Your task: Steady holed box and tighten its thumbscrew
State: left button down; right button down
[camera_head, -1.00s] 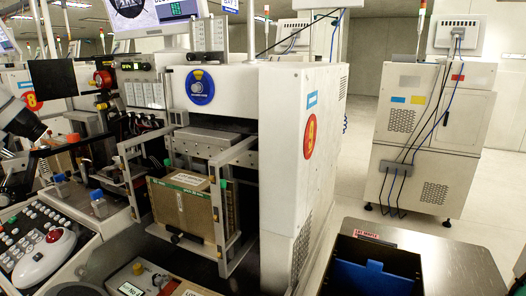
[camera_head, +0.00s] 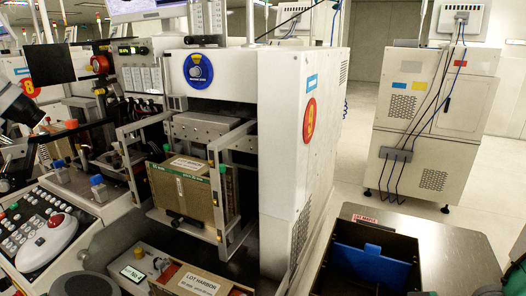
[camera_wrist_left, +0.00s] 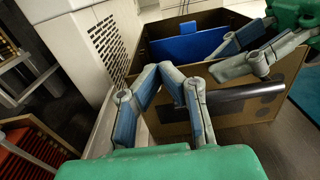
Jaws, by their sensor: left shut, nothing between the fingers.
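A brown box (camera_head: 196,200) with a green-edged white label stands in the open metal frame of the white machine. A dark knob (camera_head: 178,217) shows at its lower front; I cannot tell whether it is the thumbscrew. I cannot make out holes in this box. My left gripper (camera_wrist_left: 160,72), with a green body and blue-grey fingers, is shut and empty in the left wrist view, in front of an open-topped brown box (camera_wrist_left: 220,110). A second green gripper (camera_wrist_left: 235,55), likely my right, reaches over that box from the right; its jaws are unclear.
The open-topped box with a blue divider (camera_head: 362,266) stands on a grey table (camera_head: 455,245) at lower right. Another labelled box (camera_head: 190,282) lies low in front of the machine (camera_head: 285,130). A button panel (camera_head: 40,225) is at left. Pale floor lies behind the table.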

pick_arm(q)
jog(key=v, duration=0.4)
jog(key=shift+s+a+r, duration=0.15)
jog(key=shift+s+a, duration=0.1)
pick_arm(e)
jog(key=c, duration=1.6)
grip_release()
jog(key=shift+c, duration=0.2)
